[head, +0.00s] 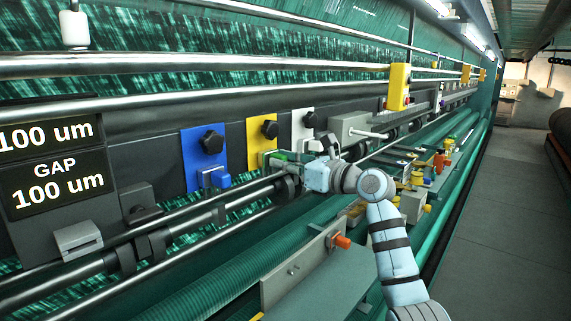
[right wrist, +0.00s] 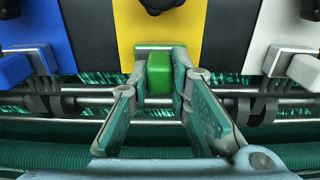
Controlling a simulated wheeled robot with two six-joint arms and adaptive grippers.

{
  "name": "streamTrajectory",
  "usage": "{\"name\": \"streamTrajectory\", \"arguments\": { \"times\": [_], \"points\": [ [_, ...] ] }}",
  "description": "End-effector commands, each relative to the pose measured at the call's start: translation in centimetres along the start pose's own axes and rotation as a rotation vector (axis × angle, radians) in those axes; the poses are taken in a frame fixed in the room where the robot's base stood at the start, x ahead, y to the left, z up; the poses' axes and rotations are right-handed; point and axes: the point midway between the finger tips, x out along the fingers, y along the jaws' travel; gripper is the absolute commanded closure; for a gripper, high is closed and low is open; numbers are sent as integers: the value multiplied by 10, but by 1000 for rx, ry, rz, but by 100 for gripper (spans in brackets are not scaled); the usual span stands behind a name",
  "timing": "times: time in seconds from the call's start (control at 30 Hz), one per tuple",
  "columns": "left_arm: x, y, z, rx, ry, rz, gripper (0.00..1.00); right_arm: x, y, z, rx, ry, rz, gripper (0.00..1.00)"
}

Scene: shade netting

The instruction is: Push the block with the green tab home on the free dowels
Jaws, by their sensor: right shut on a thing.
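The block with the green tab (right wrist: 159,74) is between the fingertips of my right gripper (right wrist: 160,68) in the right wrist view. The green tab (head: 279,155) also shows in the head view, at the lower edge of the yellow plate (head: 261,131). My right gripper (head: 291,170) is shut on this block, in line with the yellow plate. The free dowels are hidden behind the block and fingers. I cannot tell whether a gap is left between block and plate. My left gripper is not in view.
A blue plate (head: 203,157) with a blue-tabbed block (head: 214,178) is to the left, and a white plate (head: 302,130) to the right. Steel rods (right wrist: 85,112) run below the block. A grey shelf with an orange knob (head: 342,241) stands nearer. The aisle floor (head: 507,200) is clear.

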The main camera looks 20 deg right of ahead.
Motion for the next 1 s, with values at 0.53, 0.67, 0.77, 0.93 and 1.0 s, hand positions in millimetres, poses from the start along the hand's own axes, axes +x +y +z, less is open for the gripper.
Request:
{"name": "streamTrajectory", "arguments": {
  "times": [0.53,0.67,0.77,0.93,1.0],
  "points": [
    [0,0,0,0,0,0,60,5,0,1,0,-1,1,62],
    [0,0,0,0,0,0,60,5,0,0,0,-1,1,59],
    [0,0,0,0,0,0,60,5,0,0,0,0,0,59],
    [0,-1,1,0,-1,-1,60,-3,-1,0,-2,0,-2,59],
    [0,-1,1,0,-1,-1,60,-16,-2,0,-4,0,-4,59]
  ]
}}
